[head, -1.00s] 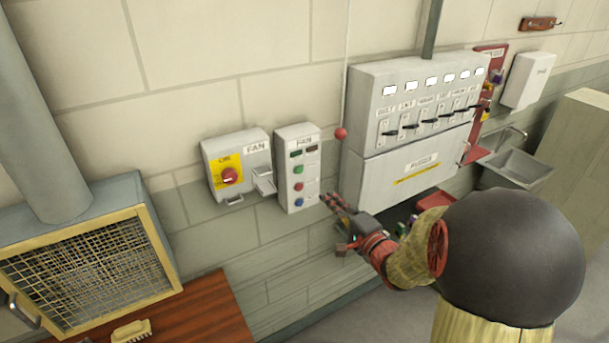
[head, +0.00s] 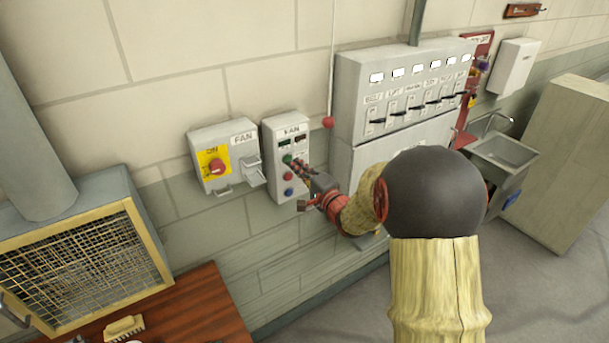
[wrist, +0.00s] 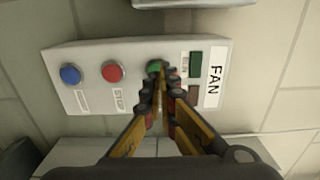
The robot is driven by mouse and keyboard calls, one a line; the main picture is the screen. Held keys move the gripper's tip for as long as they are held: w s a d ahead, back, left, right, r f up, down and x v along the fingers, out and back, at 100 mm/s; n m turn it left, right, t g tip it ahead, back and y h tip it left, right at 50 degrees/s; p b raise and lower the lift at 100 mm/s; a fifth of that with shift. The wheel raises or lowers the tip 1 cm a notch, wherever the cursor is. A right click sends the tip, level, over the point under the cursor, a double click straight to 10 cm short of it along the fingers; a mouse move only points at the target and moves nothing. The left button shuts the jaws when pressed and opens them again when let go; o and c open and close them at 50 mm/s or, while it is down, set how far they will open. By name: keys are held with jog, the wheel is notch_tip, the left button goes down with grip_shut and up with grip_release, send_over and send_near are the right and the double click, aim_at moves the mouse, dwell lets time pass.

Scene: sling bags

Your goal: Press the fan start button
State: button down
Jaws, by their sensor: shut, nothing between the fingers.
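The fan control box (head: 270,130) is a pale box on the wall, labelled FAN. It has a green button (head: 287,158), a red button (head: 288,176) and a blue button (head: 289,191) in a column. In the wrist view the box lies sideways, with the green button (wrist: 154,67), the red button (wrist: 113,72) marked STOP and the blue button (wrist: 70,74). My gripper (head: 294,164) is shut and empty. Its fingertips (wrist: 160,75) are at the green button and partly cover it. I cannot tell whether they touch it.
A second FAN box (head: 222,155) with a red rotary switch on yellow is just left. A large breaker panel (head: 402,95) with several levers is to the right. A red ball (head: 328,122) hangs on a cord between them. A mesh-fronted cabinet (head: 85,255) stands at lower left.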

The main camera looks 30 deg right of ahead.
jog(key=shift+w, duration=0.75)
